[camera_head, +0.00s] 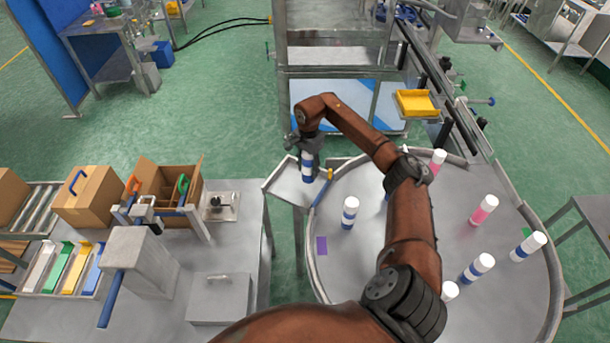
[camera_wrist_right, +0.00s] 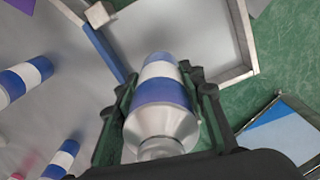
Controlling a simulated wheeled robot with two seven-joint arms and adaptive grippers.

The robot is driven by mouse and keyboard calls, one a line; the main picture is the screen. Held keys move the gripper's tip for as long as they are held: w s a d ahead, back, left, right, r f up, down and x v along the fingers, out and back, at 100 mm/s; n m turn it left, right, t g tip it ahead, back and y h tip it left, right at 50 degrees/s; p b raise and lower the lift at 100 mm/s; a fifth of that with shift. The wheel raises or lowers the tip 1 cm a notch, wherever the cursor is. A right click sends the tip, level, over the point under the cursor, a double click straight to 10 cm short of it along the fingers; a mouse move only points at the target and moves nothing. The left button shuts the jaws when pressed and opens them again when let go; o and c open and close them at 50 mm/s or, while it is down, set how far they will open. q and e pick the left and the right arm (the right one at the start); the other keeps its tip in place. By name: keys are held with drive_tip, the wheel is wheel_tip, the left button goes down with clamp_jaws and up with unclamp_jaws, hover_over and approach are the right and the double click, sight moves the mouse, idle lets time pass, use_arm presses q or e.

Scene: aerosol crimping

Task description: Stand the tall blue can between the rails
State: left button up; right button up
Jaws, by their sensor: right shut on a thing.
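My right gripper (camera_head: 308,160) is shut on a tall blue can with white bands (camera_head: 307,173). In the right wrist view the can (camera_wrist_right: 160,88) lies between the two fingers, its silver domed top towards the camera. The can is over the small metal chute with raised rails (camera_head: 290,188), at the left edge of the round table. The chute (camera_wrist_right: 205,30) also shows behind the can in the wrist view. I cannot tell whether the can's base touches the chute floor. My left gripper is not in view.
The round table (camera_head: 400,240) holds several capped cans, including a blue-banded one (camera_head: 349,213) near the chute and a pink one (camera_head: 484,210). A blue bar with a yellow end (camera_head: 323,187) borders the chute. A workbench (camera_head: 240,240) with cartons stands at left.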

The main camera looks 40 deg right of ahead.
sight(305, 177)
drive_tip(key=shift+w+a+f, duration=0.2)
drive_tip(key=shift+a+f, duration=0.25)
drive_tip(key=shift+f, duration=0.05)
wheel_tip(305, 177, down, 3)
drive_tip(key=shift+w+a+f+p, duration=0.1)
drive_tip(key=shift+a+p, duration=0.05)
drive_tip(key=shift+p, duration=0.7)
drive_tip(key=shift+f, duration=0.15)
drive_tip(key=shift+f+b, duration=0.2)
drive_tip(key=shift+b, duration=0.1)
drive_tip(key=o, duration=1.3)
drive_tip(key=shift+r, duration=0.1)
drive_tip(key=shift+r, duration=0.1)
